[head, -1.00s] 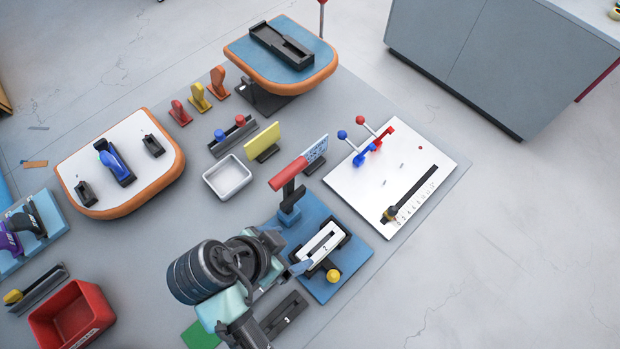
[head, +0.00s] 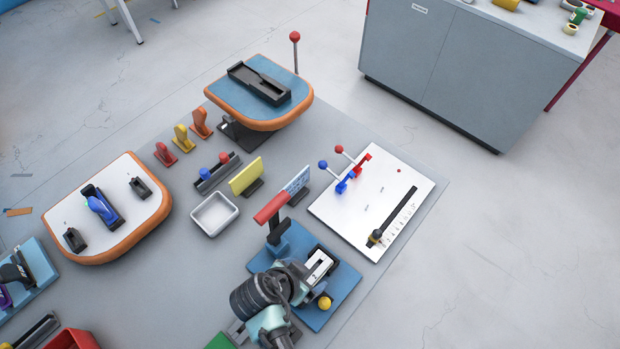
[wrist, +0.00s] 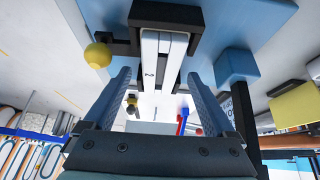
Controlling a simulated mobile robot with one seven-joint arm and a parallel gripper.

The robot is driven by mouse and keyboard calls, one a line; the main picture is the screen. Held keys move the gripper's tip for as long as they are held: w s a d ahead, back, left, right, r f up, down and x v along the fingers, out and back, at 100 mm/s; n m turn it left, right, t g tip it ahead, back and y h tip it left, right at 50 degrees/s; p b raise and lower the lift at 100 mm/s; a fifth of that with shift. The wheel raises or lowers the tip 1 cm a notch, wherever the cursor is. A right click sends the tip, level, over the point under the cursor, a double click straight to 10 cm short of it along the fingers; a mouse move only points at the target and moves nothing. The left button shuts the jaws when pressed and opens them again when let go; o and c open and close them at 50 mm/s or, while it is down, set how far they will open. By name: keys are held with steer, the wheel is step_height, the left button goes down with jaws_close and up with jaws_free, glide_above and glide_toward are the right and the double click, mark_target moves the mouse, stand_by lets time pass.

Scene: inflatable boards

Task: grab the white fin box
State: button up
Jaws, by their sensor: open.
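The white fin box (head: 319,265) sits in a black holder on the blue board (head: 338,293) in the head view, partly covered by my arm. In the wrist view the white fin box (wrist: 164,50) shows a slot along its length and a "2" mark. My gripper (wrist: 158,80) is open there, with one blue-grey finger on each side of the line of the box. The box lies just beyond the fingertips, and nothing is between the fingers. In the head view my arm hides the fingertips.
A yellow knob (head: 324,303) is at the blue board's front corner. A white panel (head: 372,208) with levers lies to the right. A white tray (head: 215,214) is to the left.

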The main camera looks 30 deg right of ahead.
steer(key=shift+d+f, duration=0.1)
steer(key=shift+f, duration=0.15)
jaws_close()
stand_by(0.3)
steer(key=shift+r, duration=0.2)
